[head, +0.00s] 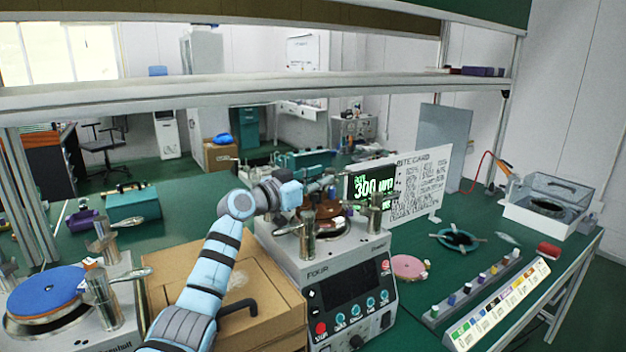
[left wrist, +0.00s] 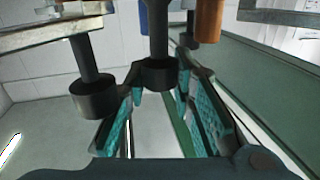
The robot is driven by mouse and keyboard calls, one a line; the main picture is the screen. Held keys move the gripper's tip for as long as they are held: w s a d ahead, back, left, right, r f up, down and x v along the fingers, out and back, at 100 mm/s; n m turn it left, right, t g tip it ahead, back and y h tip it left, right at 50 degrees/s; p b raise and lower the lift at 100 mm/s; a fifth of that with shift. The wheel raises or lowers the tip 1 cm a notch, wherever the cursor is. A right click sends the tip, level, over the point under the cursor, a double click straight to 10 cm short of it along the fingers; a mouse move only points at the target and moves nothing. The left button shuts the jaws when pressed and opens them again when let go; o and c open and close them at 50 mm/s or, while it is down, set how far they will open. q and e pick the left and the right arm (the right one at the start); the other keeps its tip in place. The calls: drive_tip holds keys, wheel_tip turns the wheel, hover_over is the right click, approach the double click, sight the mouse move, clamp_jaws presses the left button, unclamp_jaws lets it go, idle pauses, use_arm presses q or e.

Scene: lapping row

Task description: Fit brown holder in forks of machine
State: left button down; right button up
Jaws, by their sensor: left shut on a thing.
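The machine (head: 335,262) stands in the middle of the bench, with a round plate and bright metal fork posts on top. The brown holder (head: 328,210) shows as a small red-brown body among these posts, partly hidden by them. My left gripper (head: 322,186) is over the machine, just above the holder. In the left wrist view, its teal-padded fingers (left wrist: 158,95) are shut around a dark round knob (left wrist: 158,74) on a dark stem. Whether the holder sits in the forks cannot be told. My right gripper is not in view.
A second machine with a blue disc (head: 47,290) stands at left, beside a cardboard box (head: 265,290). A sign board (head: 420,182) stands behind the machine.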

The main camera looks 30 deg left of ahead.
use_arm(q)
drive_tip(key=shift+w+d+f, duration=0.1)
drive_tip(key=shift+d, duration=0.15)
drive_tip(key=shift+f, duration=0.1)
idle(0.3)
drive_tip(key=shift+d+f+b, duration=0.2)
drive_tip(key=shift+f+b, duration=0.35)
drive_tip(key=shift+r, duration=0.3)
idle(0.6)
drive_tip(key=shift+a+r, duration=0.1)
drive_tip(key=shift+a, duration=0.05)
drive_tip(key=shift+r, duration=0.2)
idle(1.1)
